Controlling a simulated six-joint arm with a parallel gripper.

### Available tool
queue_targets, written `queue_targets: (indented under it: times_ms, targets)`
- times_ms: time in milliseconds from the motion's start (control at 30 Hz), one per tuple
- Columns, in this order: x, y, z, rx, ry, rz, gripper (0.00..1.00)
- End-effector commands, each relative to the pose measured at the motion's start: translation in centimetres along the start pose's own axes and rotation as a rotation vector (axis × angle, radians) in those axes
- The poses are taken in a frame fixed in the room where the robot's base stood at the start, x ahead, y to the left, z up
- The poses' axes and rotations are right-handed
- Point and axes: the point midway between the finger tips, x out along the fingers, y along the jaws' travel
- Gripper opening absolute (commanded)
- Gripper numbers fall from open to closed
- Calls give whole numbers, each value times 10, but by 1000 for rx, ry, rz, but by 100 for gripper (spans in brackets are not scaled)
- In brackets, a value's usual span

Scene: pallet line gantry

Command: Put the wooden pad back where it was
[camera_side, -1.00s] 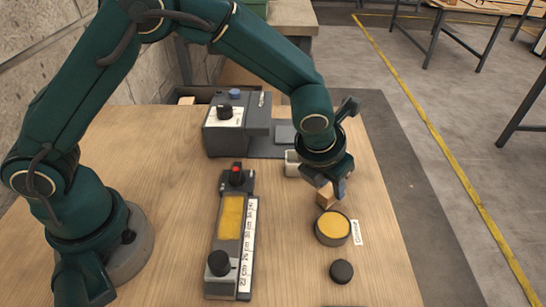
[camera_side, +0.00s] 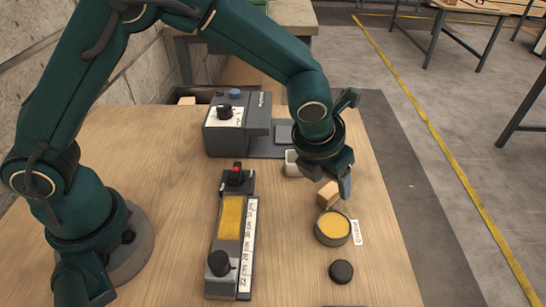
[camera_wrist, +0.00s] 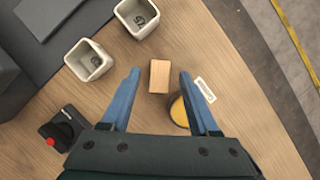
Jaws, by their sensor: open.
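The wooden pad (camera_side: 328,194) is a small pale block just behind a round dark pot of yellow stuff (camera_side: 332,226). In the wrist view the wooden pad (camera_wrist: 159,76) lies between and slightly beyond the two blue fingertips, with a gap on each side. My gripper (camera_side: 338,185) is open, close above and behind the pad in the side view. In the wrist view my gripper (camera_wrist: 159,76) has its right finger partly over the yellow pot (camera_wrist: 179,111). The far finger is partly hidden in the side view.
A white label (camera_side: 356,232) lies beside the pot, and a black round lid (camera_side: 341,271) lies in front. White cups (camera_wrist: 89,60) stand near the pad. A grey device (camera_side: 230,225) with a yellow strip and a knobbed box (camera_side: 225,140) stand to the left.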

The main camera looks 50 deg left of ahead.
Motion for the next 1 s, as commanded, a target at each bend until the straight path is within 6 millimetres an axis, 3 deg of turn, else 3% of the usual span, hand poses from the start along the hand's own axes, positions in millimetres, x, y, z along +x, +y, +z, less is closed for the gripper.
queue_targets:
  times_ms: [400, 667, 833, 1000]
  targets:
    - [-80, -1, 0, 1, -3, -4, 61]
    - [-102, 2, 0, -27, 0, -2, 61]
    - [-121, 25, -3, -337, -4, -5, 61]
    - [-148, 64, -18, -932, -10, -14, 61]
